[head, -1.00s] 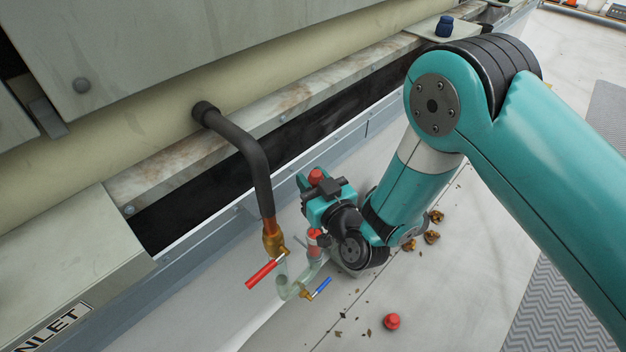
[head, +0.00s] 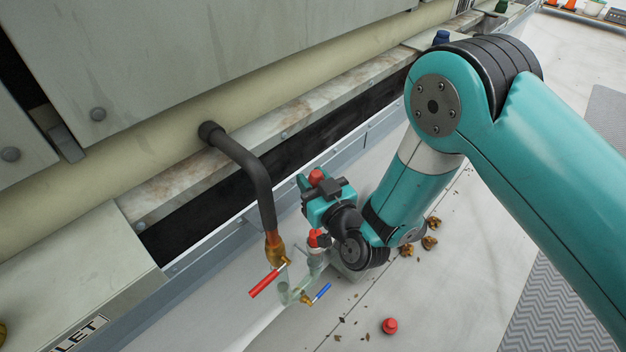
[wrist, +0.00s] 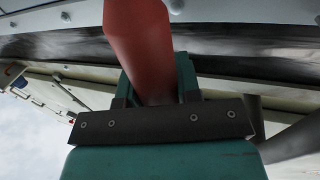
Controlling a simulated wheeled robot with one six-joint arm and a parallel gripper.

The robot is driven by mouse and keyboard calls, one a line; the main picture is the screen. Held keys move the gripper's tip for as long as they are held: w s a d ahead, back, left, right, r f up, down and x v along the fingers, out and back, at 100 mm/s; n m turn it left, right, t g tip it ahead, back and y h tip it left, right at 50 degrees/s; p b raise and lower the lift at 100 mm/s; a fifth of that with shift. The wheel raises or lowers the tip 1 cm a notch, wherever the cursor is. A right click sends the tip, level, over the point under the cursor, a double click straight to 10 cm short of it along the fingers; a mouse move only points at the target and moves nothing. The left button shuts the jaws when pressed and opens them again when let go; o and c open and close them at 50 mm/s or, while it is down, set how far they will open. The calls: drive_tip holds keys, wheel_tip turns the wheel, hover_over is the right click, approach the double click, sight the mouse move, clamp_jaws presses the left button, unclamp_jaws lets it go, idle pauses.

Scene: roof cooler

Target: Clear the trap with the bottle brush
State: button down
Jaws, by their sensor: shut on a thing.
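My gripper (head: 322,196) is shut on a red handle, which I take to be the bottle brush (wrist: 138,45); it fills the space between the jaws in the wrist view. A red end (head: 316,177) shows above the jaws in the head view, and another red part shows below them, at the top of the trap's upright tube. The trap (head: 286,294) is a pale, see-through bent tube under a dark pipe with a copper end. I cannot tell how far the brush sits inside the tube; its bristles are hidden.
A red-handled valve (head: 265,283) and a blue-handled valve (head: 320,293) stick out by the trap. A red cap (head: 389,325) lies on the roof, with brown debris (head: 429,242) and crumbs around. The dark pipe (head: 245,160) and cooler wall stand left of my gripper.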

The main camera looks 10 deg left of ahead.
drive_tip(key=shift+r+p, duration=3.95)
drive_tip(key=shift+r, duration=0.3)
